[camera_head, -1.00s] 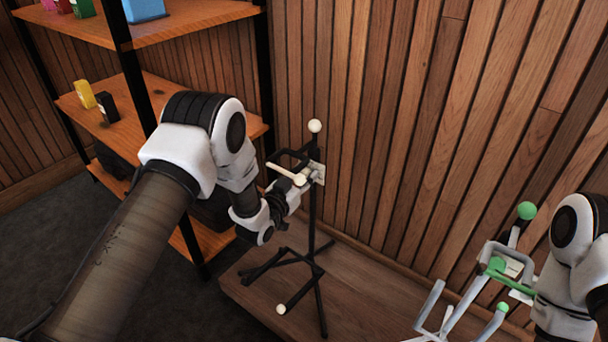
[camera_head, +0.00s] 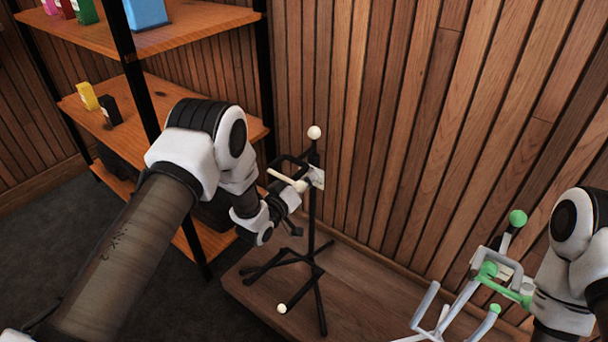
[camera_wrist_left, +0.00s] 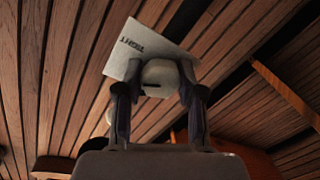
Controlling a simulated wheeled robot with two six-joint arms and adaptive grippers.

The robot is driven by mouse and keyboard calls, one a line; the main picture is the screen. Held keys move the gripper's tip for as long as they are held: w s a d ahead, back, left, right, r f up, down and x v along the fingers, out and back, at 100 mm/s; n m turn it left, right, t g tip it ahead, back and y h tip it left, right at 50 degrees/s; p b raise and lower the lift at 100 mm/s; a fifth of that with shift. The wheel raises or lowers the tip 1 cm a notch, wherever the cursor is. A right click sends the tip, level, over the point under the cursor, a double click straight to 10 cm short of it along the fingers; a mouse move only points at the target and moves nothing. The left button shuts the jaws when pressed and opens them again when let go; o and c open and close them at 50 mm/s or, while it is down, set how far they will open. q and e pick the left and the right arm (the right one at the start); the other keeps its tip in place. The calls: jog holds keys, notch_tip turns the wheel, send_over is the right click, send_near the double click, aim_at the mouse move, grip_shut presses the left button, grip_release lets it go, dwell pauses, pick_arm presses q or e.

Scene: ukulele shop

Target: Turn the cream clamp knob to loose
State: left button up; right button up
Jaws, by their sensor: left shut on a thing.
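The cream clamp knob (camera_head: 301,186) sits on the upright of a black stand (camera_head: 312,220), with a cream bar (camera_head: 281,176) beside it. My left gripper (camera_head: 295,192) reaches it from the lower left. In the left wrist view my left gripper (camera_wrist_left: 156,88) is shut on the rounded cream knob (camera_wrist_left: 160,78), one finger on each side. A dark slot shows on the knob. A white card (camera_wrist_left: 140,50) behind it bears dark lettering that looks like TIGHT, upside down. The card also shows in the head view (camera_head: 317,177). My right gripper is not visible.
A grey stand (camera_head: 428,303) with a green knob (camera_head: 488,270) and green ball (camera_head: 517,217) stands at right, close to my right arm. Wooden shelves (camera_head: 190,30) stand at left. A slatted wall (camera_head: 390,120) is close behind the black stand on its low platform (camera_head: 370,285).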

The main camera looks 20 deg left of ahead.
pick_arm(q)
jog(key=n+p, duration=0.1)
jog(key=n, duration=0.2)
jog(key=shift+r, duration=0.15)
jog(key=n+p, duration=0.1)
jog(key=n, duration=0.1)
jog(key=shift+a+n+g, duration=0.1)
jog(key=shift+n+g, duration=0.2)
jog(key=shift+n, duration=0.1)
jog(key=n+p, duration=0.1)
jog(key=n, duration=0.2)
jog(key=shift+h, duration=0.4)
jog(key=shift+n+g+h, duration=0.3)
jog(key=shift+n, duration=1.3)
jog(key=shift+f, duration=0.2)
jog(key=o, duration=1.1)
jog(key=shift+o, duration=0.2)
jog(key=v, duration=1.2)
